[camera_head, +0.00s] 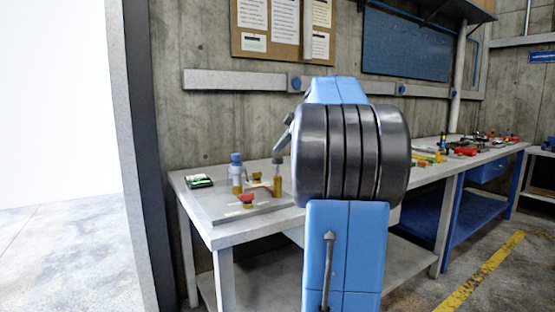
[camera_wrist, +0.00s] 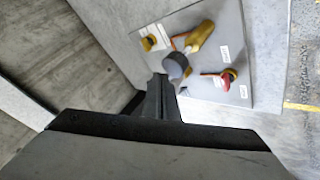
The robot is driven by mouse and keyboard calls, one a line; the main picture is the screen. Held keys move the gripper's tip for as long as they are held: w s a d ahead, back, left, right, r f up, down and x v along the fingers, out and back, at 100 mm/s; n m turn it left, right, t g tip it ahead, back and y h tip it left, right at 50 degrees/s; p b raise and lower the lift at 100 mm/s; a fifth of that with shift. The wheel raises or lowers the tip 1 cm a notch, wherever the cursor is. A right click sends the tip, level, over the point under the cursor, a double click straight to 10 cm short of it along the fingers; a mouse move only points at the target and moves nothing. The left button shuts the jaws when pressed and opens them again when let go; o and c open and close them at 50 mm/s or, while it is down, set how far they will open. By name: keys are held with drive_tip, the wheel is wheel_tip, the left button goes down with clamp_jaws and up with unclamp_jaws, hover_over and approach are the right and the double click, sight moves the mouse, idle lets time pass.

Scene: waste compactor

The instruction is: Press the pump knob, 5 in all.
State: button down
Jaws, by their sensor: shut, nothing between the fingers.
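On a grey panel (camera_head: 262,214) on the workbench stand several small fittings. A red-handled fitting (camera_head: 247,199) is near the front. In the wrist view, a round dark grey knob (camera_wrist: 176,65), which seems to be the pump knob, stands up from the panel. My gripper (camera_wrist: 160,82) is shut and empty, its tip just beside this knob in the picture; I cannot tell if they touch. In the head view my arm mostly hides my gripper.
A small dark box with green (camera_head: 200,181) lies at the bench's left. Tools and red parts (camera_head: 464,151) lie farther right. A concrete wall with a grey rail (camera_head: 232,80) stands behind. In the wrist view a red handle (camera_wrist: 227,80) and yellow fittings (camera_wrist: 201,37) are close.

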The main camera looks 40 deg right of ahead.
sight(280, 158)
drive_tip(key=shift+f, duration=0.15)
drive_tip(key=shift+f, duration=0.15)
drive_tip(key=shift+f, duration=1.95)
idle(2.3)
drive_tip(key=shift+r, duration=2.35)
drive_tip(key=shift+r, duration=2.5)
